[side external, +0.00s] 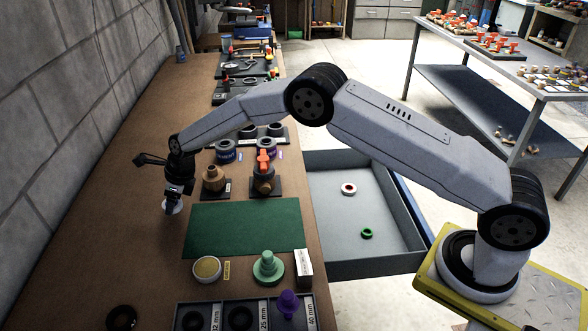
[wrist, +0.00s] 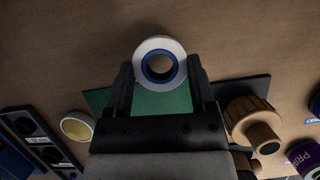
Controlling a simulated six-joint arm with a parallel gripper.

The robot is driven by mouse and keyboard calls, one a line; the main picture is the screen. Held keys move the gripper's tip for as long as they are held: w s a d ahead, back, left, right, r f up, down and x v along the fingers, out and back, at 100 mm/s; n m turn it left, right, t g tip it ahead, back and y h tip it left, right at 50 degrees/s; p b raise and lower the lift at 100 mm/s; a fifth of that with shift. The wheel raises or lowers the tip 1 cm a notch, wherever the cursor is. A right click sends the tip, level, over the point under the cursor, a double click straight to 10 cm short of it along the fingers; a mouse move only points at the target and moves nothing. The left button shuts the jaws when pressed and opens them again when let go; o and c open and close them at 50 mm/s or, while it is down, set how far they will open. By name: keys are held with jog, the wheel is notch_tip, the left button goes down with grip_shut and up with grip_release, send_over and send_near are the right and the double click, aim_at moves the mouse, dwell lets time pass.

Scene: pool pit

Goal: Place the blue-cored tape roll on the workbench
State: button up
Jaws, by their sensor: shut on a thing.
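The tape roll is white with a blue core; it shows in the wrist view (wrist: 160,42) between my gripper's two fingers. My gripper (wrist: 160,75) is shut on the roll's sides. In the side view, my gripper (side external: 172,196) points down over the left part of the brown workbench (side external: 125,230), near the wall. The roll (side external: 173,208) shows below the fingertips, at or just above the bench top; I cannot tell if it touches.
A green mat (side external: 245,228) lies right of my gripper. Wooden pieces on dark bases (side external: 214,180) stand behind it. A yellow-filled cup (side external: 207,270), a green stepped piece (side external: 268,268) and a size-marked tray (side external: 262,318) are in front. An open drawer (side external: 345,215) juts out right. Bare bench surrounds the roll.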

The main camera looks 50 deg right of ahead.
aim_at(177, 202)
jog(key=shift+w+f, duration=0.15)
jog(key=shift+f, duration=1.55)
jog(key=shift+f, duration=0.15)
jog(key=o, duration=1.3)
jog(key=shift+c, duration=0.2)
jog(key=v, duration=1.2)
jog(key=shift+d, duration=0.1)
